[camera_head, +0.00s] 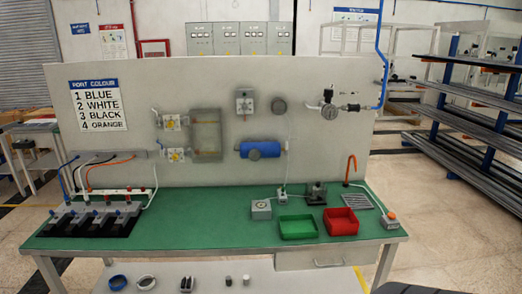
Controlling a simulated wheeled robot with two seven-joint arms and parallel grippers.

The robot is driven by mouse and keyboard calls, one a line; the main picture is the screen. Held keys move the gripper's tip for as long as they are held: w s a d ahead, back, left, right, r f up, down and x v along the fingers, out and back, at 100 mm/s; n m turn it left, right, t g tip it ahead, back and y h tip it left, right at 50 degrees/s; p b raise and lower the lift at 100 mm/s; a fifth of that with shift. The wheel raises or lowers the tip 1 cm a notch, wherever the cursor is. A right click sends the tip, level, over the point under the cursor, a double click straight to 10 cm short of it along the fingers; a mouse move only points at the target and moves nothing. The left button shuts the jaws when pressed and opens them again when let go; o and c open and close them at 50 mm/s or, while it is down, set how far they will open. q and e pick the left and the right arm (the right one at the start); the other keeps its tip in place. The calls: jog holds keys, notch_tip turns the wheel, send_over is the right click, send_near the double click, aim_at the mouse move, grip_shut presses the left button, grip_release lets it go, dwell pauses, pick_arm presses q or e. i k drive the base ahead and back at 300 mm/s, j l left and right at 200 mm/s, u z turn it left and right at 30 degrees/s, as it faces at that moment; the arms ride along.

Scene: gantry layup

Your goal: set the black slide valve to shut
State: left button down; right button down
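I cannot single out one black slide valve for certain at this size. Blue, white, black and orange hoses (110,164) run from a grey bar (118,154) on the panel toward this row. Neither gripper is in view.
A port colour sign (95,105) on the panel (230,82) lists 3 as black. The table's middle front is clear.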

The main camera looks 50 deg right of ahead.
aim_at(357, 108)
jog(key=i+l+z, duration=0.7)
jog(key=z, duration=0.25)
jog(key=i, duration=0.2)
jog(key=z, duration=1.5)
